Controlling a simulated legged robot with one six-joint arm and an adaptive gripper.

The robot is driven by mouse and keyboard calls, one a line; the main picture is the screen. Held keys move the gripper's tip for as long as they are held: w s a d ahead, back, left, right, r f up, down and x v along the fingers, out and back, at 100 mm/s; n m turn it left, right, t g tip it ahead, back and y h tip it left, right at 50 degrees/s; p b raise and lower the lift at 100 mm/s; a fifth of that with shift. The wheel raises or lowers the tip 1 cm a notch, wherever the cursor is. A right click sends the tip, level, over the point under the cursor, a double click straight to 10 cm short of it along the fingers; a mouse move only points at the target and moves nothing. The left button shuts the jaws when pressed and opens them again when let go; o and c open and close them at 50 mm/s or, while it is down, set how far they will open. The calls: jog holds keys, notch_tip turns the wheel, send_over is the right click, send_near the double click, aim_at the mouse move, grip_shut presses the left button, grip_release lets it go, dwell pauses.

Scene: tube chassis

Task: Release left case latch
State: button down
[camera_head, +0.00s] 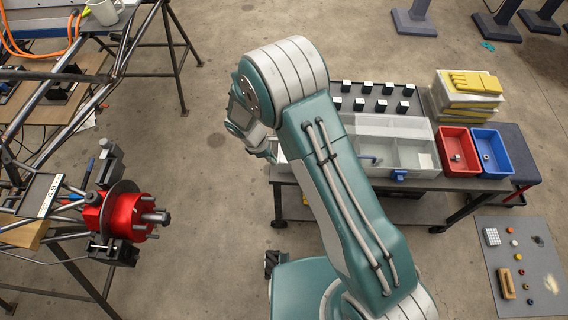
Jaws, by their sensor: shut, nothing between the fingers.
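A clear, pale plastic case (412,152) lies on the cart top, partly behind my arm. A blue latch (399,175) shows on its front edge, right of my arm. The front edge farther left is hidden by my arm, so the left latch cannot be made out. My gripper (270,157) is seen from above at the left end of the cart, beside a pale edge that may be the case's left end. Its fingers are small in view and look shut, with nothing seen between them. Whether they touch anything cannot be told.
Black blocks with white tops (375,97) stand in rows behind the case. A red bin (459,150) and a blue bin (491,150) sit to its right, yellow gloves (470,83) behind them. A tube chassis with a red hub (122,216) stands left, with open floor between.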

jog(key=x, duration=0.8)
jog(key=d, duration=0.3)
jog(key=shift+s+d+f, duration=0.1)
jog(key=shift+d+f, duration=0.1)
jog(key=shift+f, duration=0.1)
jog(key=shift+d, duration=0.45)
jog(key=shift+s+d, duration=0.1)
jog(key=shift+d, duration=1.95)
jog(key=shift+a, duration=0.1)
